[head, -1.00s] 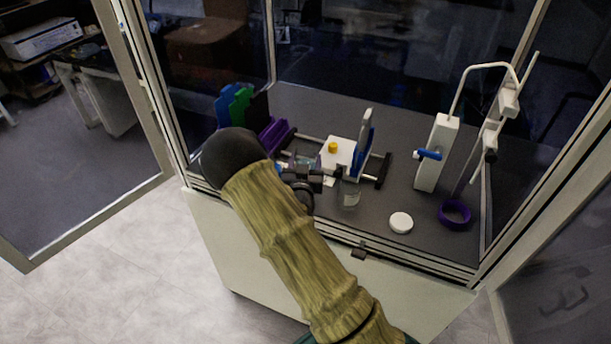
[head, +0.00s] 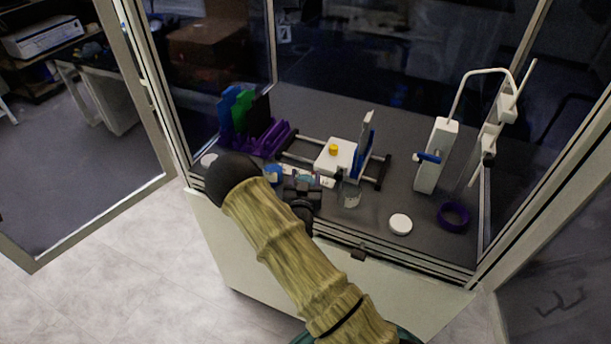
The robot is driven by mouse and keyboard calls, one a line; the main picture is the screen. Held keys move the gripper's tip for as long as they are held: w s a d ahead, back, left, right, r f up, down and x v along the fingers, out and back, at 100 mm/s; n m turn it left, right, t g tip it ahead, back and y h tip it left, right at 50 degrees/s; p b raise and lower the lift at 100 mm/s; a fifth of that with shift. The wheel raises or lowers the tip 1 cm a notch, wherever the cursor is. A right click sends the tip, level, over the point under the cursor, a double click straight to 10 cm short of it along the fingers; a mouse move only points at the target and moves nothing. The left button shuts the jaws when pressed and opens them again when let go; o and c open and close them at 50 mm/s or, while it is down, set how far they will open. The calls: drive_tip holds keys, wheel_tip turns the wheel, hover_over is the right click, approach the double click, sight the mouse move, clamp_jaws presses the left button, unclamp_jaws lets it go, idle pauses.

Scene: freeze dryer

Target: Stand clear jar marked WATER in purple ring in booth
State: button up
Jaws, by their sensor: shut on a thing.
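The clear jar (head: 351,197) with a small pale label is at the front middle of the booth floor in the head view. The label is too small to read. My gripper (head: 338,184) is shut on the jar near its upper part, reaching in from the left. Whether the jar touches the floor I cannot tell. The purple ring (head: 453,215) lies flat on the booth floor at the right, apart from the jar, near the right glass wall.
A white disc (head: 400,224) lies between jar and ring. A white stand with a blue lever (head: 436,158) rises behind the ring. A white device with a yellow knob (head: 334,151) is behind the jar. A purple rack (head: 262,139) stands at the left. The booth's front sill (head: 415,258) is low.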

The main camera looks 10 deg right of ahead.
drive_tip(key=shift+f, duration=0.15)
drive_tip(key=o, duration=1.2)
drive_tip(key=shift+o, duration=0.2)
drive_tip(key=shift+s, duration=0.1)
drive_tip(key=b+v, duration=0.5)
drive_tip(key=v, duration=0.7)
drive_tip(key=shift+r, duration=0.25)
